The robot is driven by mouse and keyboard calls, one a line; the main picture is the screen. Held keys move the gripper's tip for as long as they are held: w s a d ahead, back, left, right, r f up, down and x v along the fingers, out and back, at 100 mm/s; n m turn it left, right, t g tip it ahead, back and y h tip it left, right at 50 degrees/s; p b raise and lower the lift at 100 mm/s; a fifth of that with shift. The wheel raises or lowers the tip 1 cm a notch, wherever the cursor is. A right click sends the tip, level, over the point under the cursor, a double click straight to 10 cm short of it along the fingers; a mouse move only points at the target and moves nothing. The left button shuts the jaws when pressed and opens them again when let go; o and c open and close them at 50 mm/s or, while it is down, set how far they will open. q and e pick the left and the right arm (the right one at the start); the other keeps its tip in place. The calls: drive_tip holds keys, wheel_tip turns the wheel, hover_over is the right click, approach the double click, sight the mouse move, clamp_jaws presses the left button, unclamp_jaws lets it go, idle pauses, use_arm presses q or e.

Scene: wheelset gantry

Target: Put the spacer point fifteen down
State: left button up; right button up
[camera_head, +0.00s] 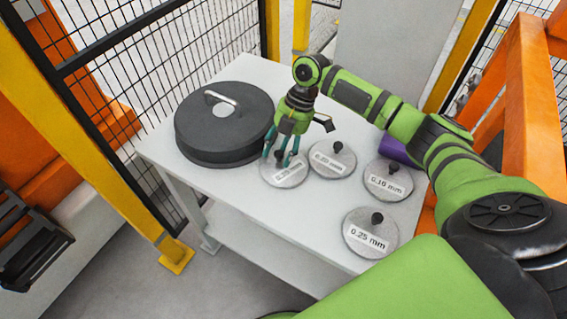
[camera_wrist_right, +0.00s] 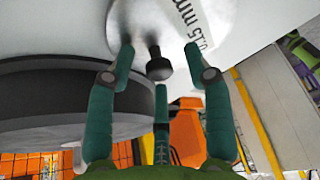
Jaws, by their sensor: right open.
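The 0.15 mm spacer (camera_head: 287,180) is a round grey disc with a white label and a black knob. It lies flat on the white table, just right of a big dark disc. In the right wrist view its label (camera_wrist_right: 190,22) reads 0.15 mm, and its knob (camera_wrist_right: 157,66) shows between the fingers. My right gripper (camera_head: 280,154) is over this spacer with its teal fingers pointing down. The fingers (camera_wrist_right: 160,52) are spread around the knob, apart from it, and hold nothing. They partly hide the spacer in the head view. My left gripper is not in view.
The white table (camera_head: 285,220) also bears a thick dark disc with a handle (camera_head: 222,135), spacers marked 0.10 mm (camera_head: 388,192) and 0.25 mm (camera_head: 370,248), another spacer (camera_head: 333,170) with an unclear label, and a purple object (camera_head: 398,150). Yellow posts and mesh fence stand behind.

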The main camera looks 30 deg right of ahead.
clamp_jaws()
drive_tip(key=shift+r, duration=0.1)
